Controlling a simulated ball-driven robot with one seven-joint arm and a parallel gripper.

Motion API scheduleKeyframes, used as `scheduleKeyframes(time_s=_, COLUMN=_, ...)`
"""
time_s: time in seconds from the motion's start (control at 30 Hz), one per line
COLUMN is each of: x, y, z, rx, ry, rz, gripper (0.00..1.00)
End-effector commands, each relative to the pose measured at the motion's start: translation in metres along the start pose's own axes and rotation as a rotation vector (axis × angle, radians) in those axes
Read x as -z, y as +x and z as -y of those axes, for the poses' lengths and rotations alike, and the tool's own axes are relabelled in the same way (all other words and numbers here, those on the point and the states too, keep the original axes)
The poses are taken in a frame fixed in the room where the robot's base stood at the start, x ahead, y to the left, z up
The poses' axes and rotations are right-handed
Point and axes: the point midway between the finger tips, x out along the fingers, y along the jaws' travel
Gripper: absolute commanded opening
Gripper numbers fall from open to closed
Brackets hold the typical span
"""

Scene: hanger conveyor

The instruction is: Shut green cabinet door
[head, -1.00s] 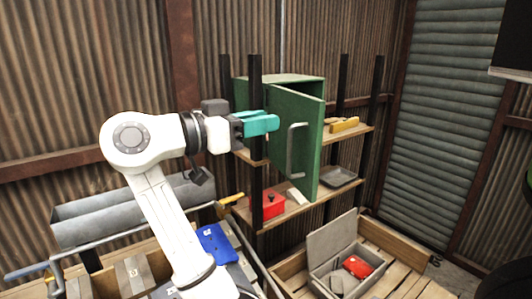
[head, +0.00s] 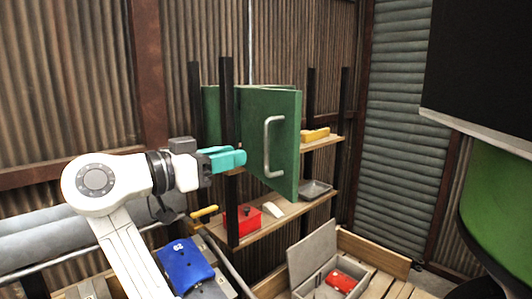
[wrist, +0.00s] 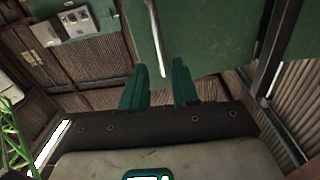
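The green cabinet (head: 211,108) stands on the shelf rack, mostly hidden behind a black post and its own door. Its green door (head: 287,120) stands swung open, with a silver bar handle (head: 267,148) on its face. In the wrist view, the green door (wrist: 215,35) fills the upper middle, with the handle (wrist: 156,40) running down it. My gripper (head: 238,158) has teal fingers pointing right, to the left of the handle in the head view. In the wrist view, the fingers (wrist: 160,85) are apart with nothing held between them. I cannot tell whether they touch the door.
A black post (head: 228,195) stands close by my fingers. The shelf holds a red box (head: 243,219), a grey tray (head: 314,189) and a yellow item (head: 315,134). An open grey box (head: 318,262) sits below. A dark screen-like panel (head: 480,70) is at right.

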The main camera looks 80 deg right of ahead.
Motion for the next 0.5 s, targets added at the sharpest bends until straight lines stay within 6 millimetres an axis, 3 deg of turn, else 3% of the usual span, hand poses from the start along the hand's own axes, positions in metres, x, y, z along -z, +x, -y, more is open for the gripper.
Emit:
scheduleKeyframes(time_s=0.3, x=0.003, y=0.057, z=-0.001, rx=-0.003, ry=0.0, rz=0.0, gripper=0.3)
scheduleKeyframes(time_s=0.5, x=0.002, y=0.085, z=0.0, rx=-0.003, ry=-0.001, rz=0.0, gripper=0.3)
